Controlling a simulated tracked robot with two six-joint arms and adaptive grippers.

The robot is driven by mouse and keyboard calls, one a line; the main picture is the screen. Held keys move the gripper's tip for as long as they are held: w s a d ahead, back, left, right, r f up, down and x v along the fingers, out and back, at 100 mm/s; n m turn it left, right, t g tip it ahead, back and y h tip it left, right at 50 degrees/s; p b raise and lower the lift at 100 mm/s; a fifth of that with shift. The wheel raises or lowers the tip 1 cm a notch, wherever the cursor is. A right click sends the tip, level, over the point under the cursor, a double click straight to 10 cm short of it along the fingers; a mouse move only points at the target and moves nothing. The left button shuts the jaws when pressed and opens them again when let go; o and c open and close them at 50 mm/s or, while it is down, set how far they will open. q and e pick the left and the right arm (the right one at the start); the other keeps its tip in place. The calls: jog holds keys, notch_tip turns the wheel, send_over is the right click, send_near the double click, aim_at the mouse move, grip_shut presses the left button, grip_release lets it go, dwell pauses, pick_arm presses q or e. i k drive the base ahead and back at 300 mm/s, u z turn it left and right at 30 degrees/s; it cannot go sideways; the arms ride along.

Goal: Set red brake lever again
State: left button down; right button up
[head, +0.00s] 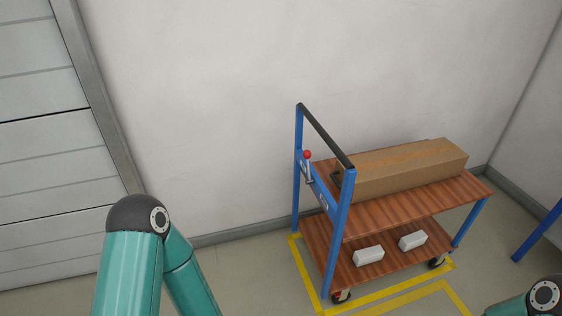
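The red-knobbed brake lever (308,156) is on the handle frame of a blue cart (345,218) with wooden shelves. The lever's metal shaft stands roughly upright below the red knob. Links of my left arm show at the lower left and a small part of my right arm shows at the bottom right corner. Neither gripper is in view, and no part of either arm in view touches the cart or the lever.
A long cardboard box (405,168) lies on the cart's upper shelf. Two white boxes (369,255) lie on the lower shelf. Yellow floor tape (305,275) runs around the cart. A wall stands close behind, with a grey shutter door (45,130) at left.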

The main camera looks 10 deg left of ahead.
aim_at(307, 153)
jog(key=z, duration=0.15)
jog(key=i, duration=0.9)
jog(key=u, duration=0.05)
